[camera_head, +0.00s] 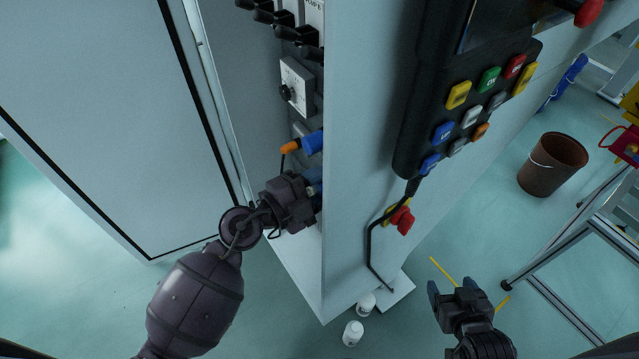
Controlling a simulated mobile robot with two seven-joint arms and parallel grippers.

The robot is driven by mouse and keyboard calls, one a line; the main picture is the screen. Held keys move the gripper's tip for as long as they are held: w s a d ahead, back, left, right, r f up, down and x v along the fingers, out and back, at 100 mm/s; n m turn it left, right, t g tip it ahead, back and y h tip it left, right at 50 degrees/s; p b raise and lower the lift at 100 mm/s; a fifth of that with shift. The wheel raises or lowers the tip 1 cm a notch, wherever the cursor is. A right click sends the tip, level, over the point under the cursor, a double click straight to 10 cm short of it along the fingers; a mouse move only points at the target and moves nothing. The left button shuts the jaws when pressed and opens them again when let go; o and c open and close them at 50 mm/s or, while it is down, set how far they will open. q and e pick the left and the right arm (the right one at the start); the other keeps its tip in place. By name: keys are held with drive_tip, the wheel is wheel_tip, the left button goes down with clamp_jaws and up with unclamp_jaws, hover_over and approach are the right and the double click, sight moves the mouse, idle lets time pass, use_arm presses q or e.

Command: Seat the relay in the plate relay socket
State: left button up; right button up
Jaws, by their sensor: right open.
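My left gripper (314,187) reaches behind the near edge of the cabinet, beside its recessed side panel (262,95). The cabinet edge cuts off its fingertips, so I cannot tell whether it is open or shut, or holds anything. My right gripper (453,289) is open, with blue fingertips apart and nothing visible between them, low at the right over the floor. I cannot make out the relay or the plate relay socket; the edge may hide them.
A blue connector with an orange end (311,143) sticks out just above my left gripper. Black levers (290,28) and a dial (297,86) are on that panel. A keypad pendant (470,100) and a red knob (402,220) are on the near face. White bottles (353,333) stand low.

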use_arm(q)
drive_tip(key=shift+w+d, duration=0.15)
drive_tip(key=shift+d, duration=0.1)
drive_tip(key=shift+w+d+p, duration=0.25)
drive_tip(key=shift+d+p, duration=0.05)
drive_tip(key=shift+d, duration=0.1)
drive_tip(key=shift+w+d, duration=0.15)
drive_tip(key=shift+d, duration=0.1)
drive_tip(key=shift+w+d, duration=0.2)
drive_tip(key=shift+d, duration=0.05)
idle(0.3)
drive_tip(key=shift+w+d, duration=0.3)
drive_tip(key=shift+d, duration=0.15)
